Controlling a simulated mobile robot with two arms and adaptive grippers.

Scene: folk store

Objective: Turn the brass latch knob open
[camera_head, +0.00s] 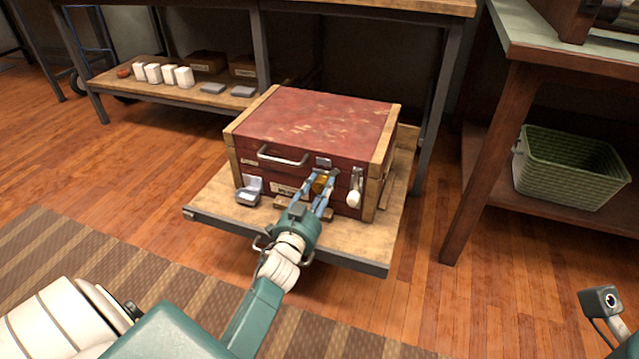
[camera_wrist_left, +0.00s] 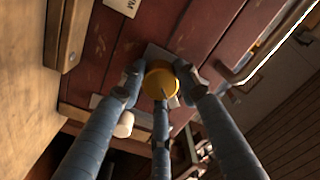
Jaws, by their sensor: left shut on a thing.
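The brass latch knob (camera_wrist_left: 161,80) is a round yellow-gold piece on the front of a red wooden chest (camera_head: 318,120). In the head view the knob (camera_head: 320,184) shows small between my fingers. My left gripper (camera_head: 318,190) reaches the chest front from below and is shut on the knob. In the left wrist view its blue-grey fingers (camera_wrist_left: 160,88) close around the knob from several sides. The knob's edges are partly hidden by the fingertips. My right gripper is not clearly in view.
The chest stands on a low wooden platform (camera_head: 225,208) with a dark edge. A metal handle (camera_head: 283,157) is left of the knob, and a white hanging tag (camera_head: 354,196) is right of it. A green basket (camera_head: 570,165) sits on a shelf at right.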

